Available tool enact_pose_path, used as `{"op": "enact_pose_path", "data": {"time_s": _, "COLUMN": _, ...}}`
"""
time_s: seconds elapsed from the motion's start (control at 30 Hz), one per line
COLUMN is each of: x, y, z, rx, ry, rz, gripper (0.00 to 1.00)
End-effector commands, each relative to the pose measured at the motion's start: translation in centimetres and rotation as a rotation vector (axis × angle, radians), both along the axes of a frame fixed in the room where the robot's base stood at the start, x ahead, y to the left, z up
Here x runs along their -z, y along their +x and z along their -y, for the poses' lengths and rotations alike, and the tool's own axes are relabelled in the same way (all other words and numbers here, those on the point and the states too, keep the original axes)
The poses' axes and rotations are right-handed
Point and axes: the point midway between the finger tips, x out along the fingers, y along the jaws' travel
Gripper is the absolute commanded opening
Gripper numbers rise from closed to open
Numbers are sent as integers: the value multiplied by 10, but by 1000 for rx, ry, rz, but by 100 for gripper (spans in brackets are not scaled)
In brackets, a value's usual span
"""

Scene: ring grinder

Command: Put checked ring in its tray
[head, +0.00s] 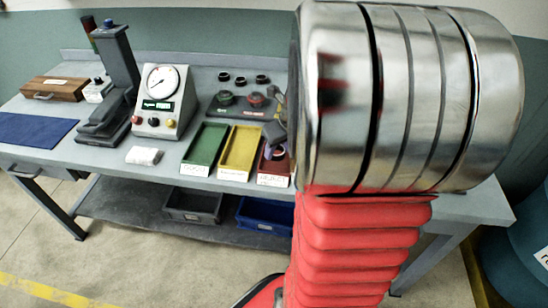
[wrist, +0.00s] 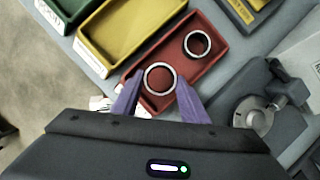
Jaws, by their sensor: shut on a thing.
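A metal ring (wrist: 160,78) is between the two purple fingertips of my gripper (wrist: 158,88) in the wrist view. My gripper is shut on it, over the near part of the red tray (wrist: 138,74). Whether the ring touches the tray floor I cannot tell. A second ring (wrist: 197,43) lies in the same tray, farther in and apart from the held one. In the head view the red tray (head: 268,168) is at the bench's front edge, partly hidden by my arm.
The yellow tray (head: 222,160) and green tray (head: 189,158) stand left of the red one. A dial gauge (head: 160,83) and a stand (head: 118,60) are farther left. Dark rings (head: 240,81) lie at the back. A white cloth (head: 144,155) lies in front.

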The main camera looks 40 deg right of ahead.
Motion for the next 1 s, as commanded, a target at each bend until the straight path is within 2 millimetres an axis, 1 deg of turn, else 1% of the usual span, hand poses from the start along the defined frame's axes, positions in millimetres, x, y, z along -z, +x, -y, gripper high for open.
{"op": "enact_pose_path", "data": {"time_s": 0.17, "x": -1, "y": 0, "z": 0, "rx": 0, "ry": -1, "rz": 1, "gripper": 11}}
{"op": "enact_pose_path", "data": {"time_s": 0.27, "x": 3, "y": 0, "z": 0, "rx": 1, "ry": 0, "rz": 0, "gripper": 11}}
{"op": "enact_pose_path", "data": {"time_s": 0.5, "x": 32, "y": -1, "z": 0, "rx": 2, "ry": 1, "rz": -2, "gripper": 11}}
{"op": "enact_pose_path", "data": {"time_s": 0.57, "x": 36, "y": -1, "z": 0, "rx": 2, "ry": 1, "rz": -2, "gripper": 11}}
{"op": "enact_pose_path", "data": {"time_s": 0.93, "x": 38, "y": -1, "z": 1, "rx": 2, "ry": -1, "rz": 0, "gripper": 11}}
{"op": "enact_pose_path", "data": {"time_s": 0.97, "x": 39, "y": -1, "z": 1, "rx": 2, "ry": -1, "rz": 0, "gripper": 41}}
{"op": "enact_pose_path", "data": {"time_s": 1.0, "x": 39, "y": -1, "z": 1, "rx": 2, "ry": -1, "rz": 0, "gripper": 43}}
